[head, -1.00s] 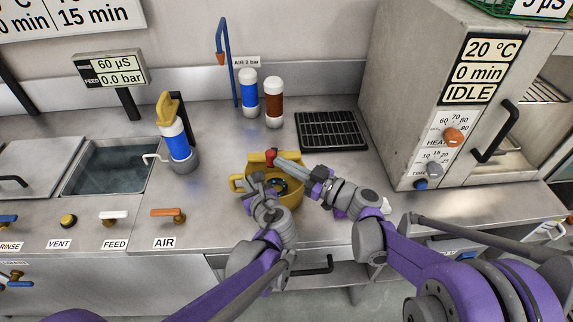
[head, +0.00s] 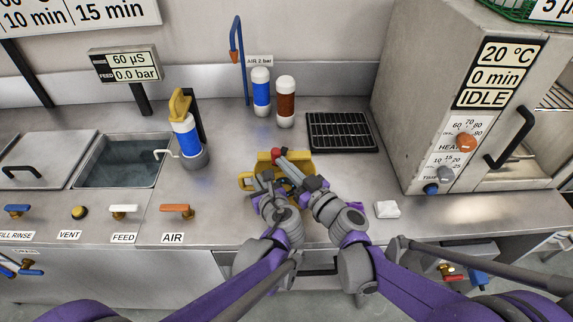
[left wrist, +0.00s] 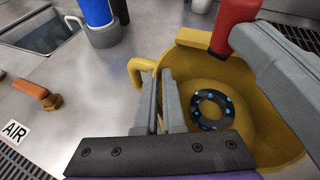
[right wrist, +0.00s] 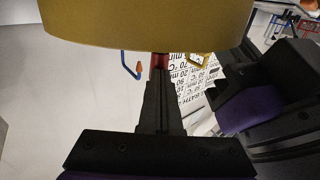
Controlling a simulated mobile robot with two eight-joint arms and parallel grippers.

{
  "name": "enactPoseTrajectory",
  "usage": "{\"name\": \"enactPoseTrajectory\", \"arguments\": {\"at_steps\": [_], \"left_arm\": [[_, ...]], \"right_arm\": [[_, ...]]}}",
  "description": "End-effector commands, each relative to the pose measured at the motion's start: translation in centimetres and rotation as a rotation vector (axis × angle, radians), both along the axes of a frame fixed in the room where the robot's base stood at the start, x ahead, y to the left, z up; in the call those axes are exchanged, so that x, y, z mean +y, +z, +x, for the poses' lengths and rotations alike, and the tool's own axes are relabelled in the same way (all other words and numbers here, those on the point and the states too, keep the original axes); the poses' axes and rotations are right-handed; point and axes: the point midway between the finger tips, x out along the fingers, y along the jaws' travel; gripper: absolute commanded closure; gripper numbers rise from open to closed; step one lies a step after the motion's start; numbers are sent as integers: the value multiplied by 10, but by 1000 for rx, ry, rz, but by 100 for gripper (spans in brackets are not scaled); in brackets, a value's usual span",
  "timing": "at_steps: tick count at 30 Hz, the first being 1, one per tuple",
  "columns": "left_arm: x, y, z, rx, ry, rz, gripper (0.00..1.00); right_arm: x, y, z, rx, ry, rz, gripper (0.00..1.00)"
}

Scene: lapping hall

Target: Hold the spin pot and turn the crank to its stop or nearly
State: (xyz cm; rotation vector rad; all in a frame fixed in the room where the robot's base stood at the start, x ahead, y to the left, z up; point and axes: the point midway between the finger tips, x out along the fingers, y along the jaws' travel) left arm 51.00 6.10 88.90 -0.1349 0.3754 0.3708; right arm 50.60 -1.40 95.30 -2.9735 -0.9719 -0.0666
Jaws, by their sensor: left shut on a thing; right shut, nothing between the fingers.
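The yellow spin pot (head: 246,181) stands on the steel bench, partly hidden behind my grippers. The left wrist view shows its inside (left wrist: 238,88), with a black ring with blue dots (left wrist: 212,110) and a side handle (left wrist: 140,68). My left gripper (left wrist: 159,95) is shut on the pot's wall beside that handle. The crank's red knob (head: 276,154) stands at the pot's far side. My right gripper (right wrist: 160,75) is shut and empty; its fingertips reach the red knob (left wrist: 235,25), and I cannot tell if they press it. The crank arm is hidden.
Blue and brown bottles (head: 285,103) and a black rack (head: 340,132) stand behind the pot. A blue canister (head: 187,137) and a water basin (head: 118,160) are at left. A heater cabinet (head: 430,90) stands right. A white cloth (head: 387,209) lies near the front edge.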

Motion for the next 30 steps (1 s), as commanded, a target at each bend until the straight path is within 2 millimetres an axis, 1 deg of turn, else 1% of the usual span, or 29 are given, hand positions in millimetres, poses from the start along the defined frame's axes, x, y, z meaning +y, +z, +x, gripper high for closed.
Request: {"name": "enactPoseTrajectory", "arguments": {"at_steps": [5,8,15,21,24,26,28,30], "left_arm": [[0,-1,0,1,0,-1,100],[0,-1,0,0,1,-2,100],[0,-1,0,1,1,-2,100],[0,-1,0,1,1,-2,100],[0,-1,0,1,1,-2,100],[0,-1,0,2,0,-2,100],[0,-1,0,2,0,-2,100],[0,-1,0,2,0,-2,100]], "right_arm": [[-11,-1,-13,-1,-2,-1,100],[-24,-2,-29,-1,-4,-1,100],[-59,-4,-73,0,-6,-1,100],[-80,-6,-98,0,-5,-1,100],[-85,-6,-105,-1,-3,-1,100],[-86,-6,-107,-1,1,-7,100],[-85,-6,-104,-5,13,-28,100],[-83,-5,-94,-11,37,-74,100]]}}
